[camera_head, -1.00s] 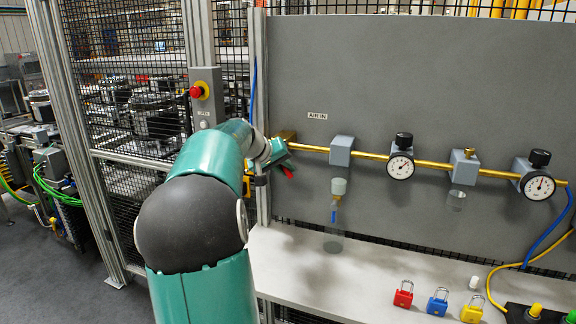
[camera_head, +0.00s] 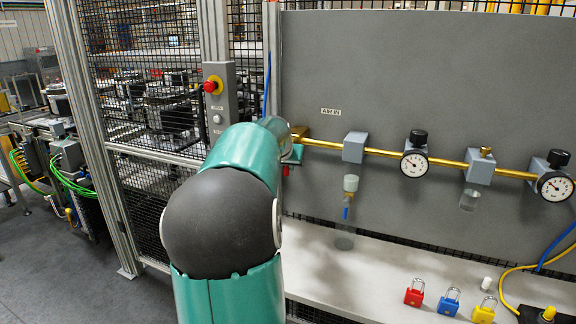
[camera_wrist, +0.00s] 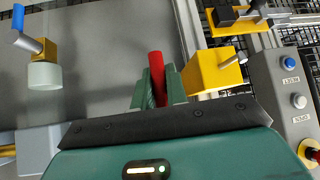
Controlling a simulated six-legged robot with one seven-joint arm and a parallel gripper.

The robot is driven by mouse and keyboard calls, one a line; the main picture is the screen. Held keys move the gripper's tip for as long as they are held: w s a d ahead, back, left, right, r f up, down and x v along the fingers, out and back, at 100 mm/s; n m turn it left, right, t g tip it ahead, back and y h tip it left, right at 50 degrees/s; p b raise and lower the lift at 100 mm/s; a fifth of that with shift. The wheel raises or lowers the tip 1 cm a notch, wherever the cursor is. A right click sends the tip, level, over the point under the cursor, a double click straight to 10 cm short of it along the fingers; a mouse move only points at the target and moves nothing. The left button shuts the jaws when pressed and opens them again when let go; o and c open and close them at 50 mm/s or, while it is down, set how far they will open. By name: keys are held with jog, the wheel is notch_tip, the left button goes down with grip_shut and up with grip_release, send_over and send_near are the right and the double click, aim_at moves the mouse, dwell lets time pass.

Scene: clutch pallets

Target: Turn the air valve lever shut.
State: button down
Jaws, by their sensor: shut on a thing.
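The brass air valve body (camera_head: 299,133) is at the left end of the brass pipe, under the "AIR IN" label. It looms yellow in the wrist view (camera_wrist: 208,72), to the right of my fingers. My gripper (camera_wrist: 159,88) is shut on the red lever (camera_wrist: 156,60), whose end stands out between the two green fingers. In the head view, a bit of the red lever (camera_head: 285,170) shows below the valve, beside the pipe's left end. My arm hides most of my gripper there.
A grey post box with a red stop button (camera_head: 210,87) stands left of the valve. Gauges (camera_head: 413,163) and a filter bowl (camera_head: 350,184) hang along the pipe. The shelf holds red (camera_head: 414,292), blue (camera_head: 448,301) and yellow (camera_head: 484,310) padlocks.

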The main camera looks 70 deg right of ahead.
jog(key=shift+w, duration=0.1)
jog(key=c, duration=1.4)
grip_release()
jog(key=shift+a, duration=0.1)
jog(key=v, duration=1.3)
jog(key=shift+a+r, duration=0.2)
jog(key=shift+r, duration=0.15)
